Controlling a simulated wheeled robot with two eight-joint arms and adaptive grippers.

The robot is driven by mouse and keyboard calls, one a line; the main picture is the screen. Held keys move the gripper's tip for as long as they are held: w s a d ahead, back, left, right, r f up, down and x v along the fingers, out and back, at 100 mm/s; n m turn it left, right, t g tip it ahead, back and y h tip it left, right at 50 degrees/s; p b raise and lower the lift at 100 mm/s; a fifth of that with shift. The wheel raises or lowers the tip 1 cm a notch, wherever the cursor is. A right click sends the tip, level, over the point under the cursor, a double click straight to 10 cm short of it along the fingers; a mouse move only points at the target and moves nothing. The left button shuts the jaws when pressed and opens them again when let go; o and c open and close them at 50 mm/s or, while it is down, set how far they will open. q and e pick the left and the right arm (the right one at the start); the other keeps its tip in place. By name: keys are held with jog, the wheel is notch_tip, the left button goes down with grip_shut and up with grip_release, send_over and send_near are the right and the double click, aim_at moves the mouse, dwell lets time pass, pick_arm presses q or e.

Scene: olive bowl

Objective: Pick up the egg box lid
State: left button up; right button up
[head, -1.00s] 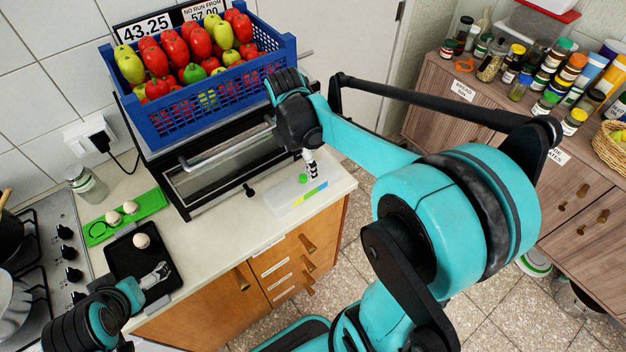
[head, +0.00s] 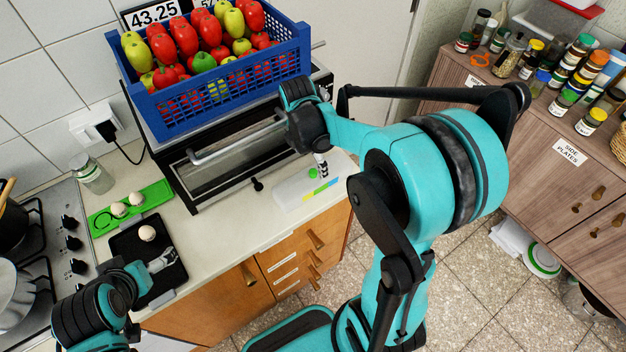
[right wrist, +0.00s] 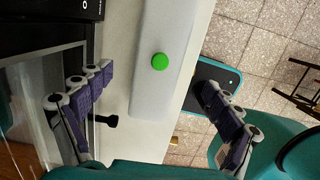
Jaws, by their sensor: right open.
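The egg box lid, a long pale box-shaped cover with a green round knob, lies on the counter in the head view (head: 292,197). It also shows in the right wrist view (right wrist: 150,100), its knob between the two fingers.
A glass-fronted oven with a handle (head: 240,138) stands behind the lid, carrying a blue crate (head: 225,92) of peppers. A green holder (head: 155,192) with pale eggs lies left. The counter's front edge is close to the lid, with floor beyond its right end.

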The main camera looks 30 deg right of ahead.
aim_at(312, 172)
jog(key=shift+w+f, duration=0.1)
jog(key=shift+f, duration=0.85)
jog(key=shift+d+f+b, duration=0.1)
jog(key=shift+f+b, duration=0.25)
jog(key=shift+f, duration=0.5)
jog(key=f, duration=0.1)
jog(key=f+b, duration=0.1)
jog(key=f, duration=0.3)
jog(key=shift+d+f+b, duration=0.2)
jog(key=shift+d+b, duration=0.15)
jog(key=c, duration=1.4)
jog(key=shift+o, duration=0.2)
jog(key=shift+r, duration=0.1)
